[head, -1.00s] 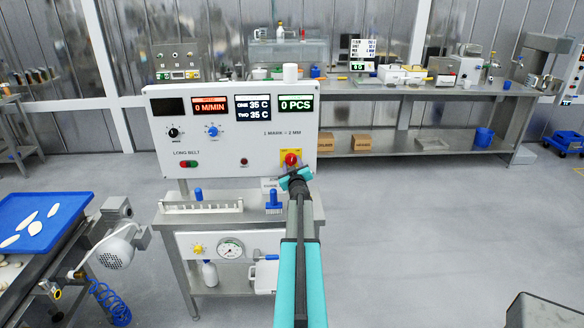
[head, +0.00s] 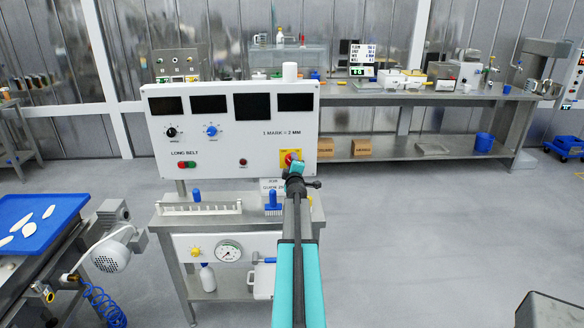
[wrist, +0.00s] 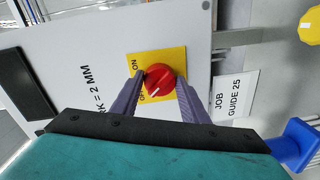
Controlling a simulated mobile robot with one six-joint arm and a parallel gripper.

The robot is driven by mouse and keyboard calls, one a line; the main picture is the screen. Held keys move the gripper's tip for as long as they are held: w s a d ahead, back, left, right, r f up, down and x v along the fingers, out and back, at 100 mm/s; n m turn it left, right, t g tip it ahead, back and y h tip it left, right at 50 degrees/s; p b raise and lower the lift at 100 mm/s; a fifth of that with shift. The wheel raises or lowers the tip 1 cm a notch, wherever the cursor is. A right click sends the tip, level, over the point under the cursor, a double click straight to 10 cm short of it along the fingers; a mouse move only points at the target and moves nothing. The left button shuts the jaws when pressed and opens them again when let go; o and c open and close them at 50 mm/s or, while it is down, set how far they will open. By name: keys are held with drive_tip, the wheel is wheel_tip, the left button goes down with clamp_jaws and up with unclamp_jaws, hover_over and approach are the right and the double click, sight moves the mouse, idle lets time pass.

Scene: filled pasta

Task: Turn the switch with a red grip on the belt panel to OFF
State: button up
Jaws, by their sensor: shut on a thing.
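The belt panel (head: 230,140) is a white upright board with dark displays. Its switch has a red grip (wrist: 159,80) on a yellow plate (wrist: 178,54) lettered ON and OFF. In the wrist view the white mark on the grip points down and left, towards the OFF lettering, which a finger partly covers. My gripper (wrist: 160,88) has one finger on each side of the red grip and is shut on it. In the head view my gripper (head: 293,168) is at the panel's lower right corner and hides part of the switch.
The panel also bears a black knob (head: 171,132), a blue knob (head: 212,131) and green and red buttons. Below it a steel stand (head: 230,222) holds a white rack and a blue-handled brush (head: 273,201). A blue tray (head: 62,216) is at left.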

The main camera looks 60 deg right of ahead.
drive_tip(key=shift+n, duration=0.5)
drive_tip(key=o, duration=1.1)
drive_tip(key=shift+c, duration=0.2)
drive_tip(key=shift+a, duration=0.1)
drive_tip(key=v, duration=1.3)
drive_tip(key=shift+s+a, duration=0.2)
drive_tip(key=shift+a, duration=0.1)
